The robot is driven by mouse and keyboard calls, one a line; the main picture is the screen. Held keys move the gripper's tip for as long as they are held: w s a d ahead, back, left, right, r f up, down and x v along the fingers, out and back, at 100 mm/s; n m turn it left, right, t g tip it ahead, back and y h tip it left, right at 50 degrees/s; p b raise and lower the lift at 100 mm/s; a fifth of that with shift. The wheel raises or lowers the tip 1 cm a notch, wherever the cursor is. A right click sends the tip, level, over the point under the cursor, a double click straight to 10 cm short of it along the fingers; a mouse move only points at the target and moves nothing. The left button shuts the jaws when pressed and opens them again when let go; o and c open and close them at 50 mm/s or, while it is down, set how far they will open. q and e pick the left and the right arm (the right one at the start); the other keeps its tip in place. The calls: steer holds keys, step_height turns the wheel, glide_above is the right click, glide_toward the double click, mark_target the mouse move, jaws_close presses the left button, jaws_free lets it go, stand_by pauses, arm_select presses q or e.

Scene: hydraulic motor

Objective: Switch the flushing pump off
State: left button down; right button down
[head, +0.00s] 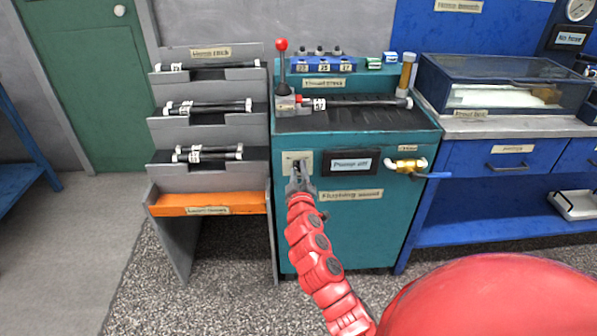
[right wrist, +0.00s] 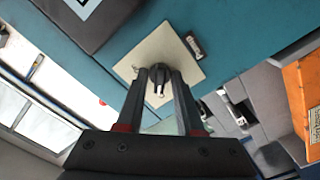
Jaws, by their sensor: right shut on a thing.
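The flushing stand (head: 395,225) is a teal cabinet in the middle of the head view. Its front has a cream switch plate (head: 288,158) and a dark display (head: 349,162) that reads "Pump off". My right gripper (head: 299,181) is at the switch plate, with its arm coming up from below. In the right wrist view the plate (right wrist: 184,42) lies straight ahead, and the dark switch knob (right wrist: 157,80) sits between the fingertips. My right gripper is shut on the knob, and the fingers partly hide it. My left gripper is not in view.
A yellow valve with a blue handle (head: 432,175) sticks out right of the display. A grey hose rack (head: 168,127) with an orange shelf (head: 208,204) stands close on the left. A blue bench (head: 470,160) with a clear-lidded box (head: 505,85) stands on the right.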

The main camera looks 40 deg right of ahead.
steer(key=c, duration=0.9)
jaws_free()
steer(key=shift+o, duration=0.2)
steer(key=v, duration=1.7)
steer(key=shift+s, duration=0.25)
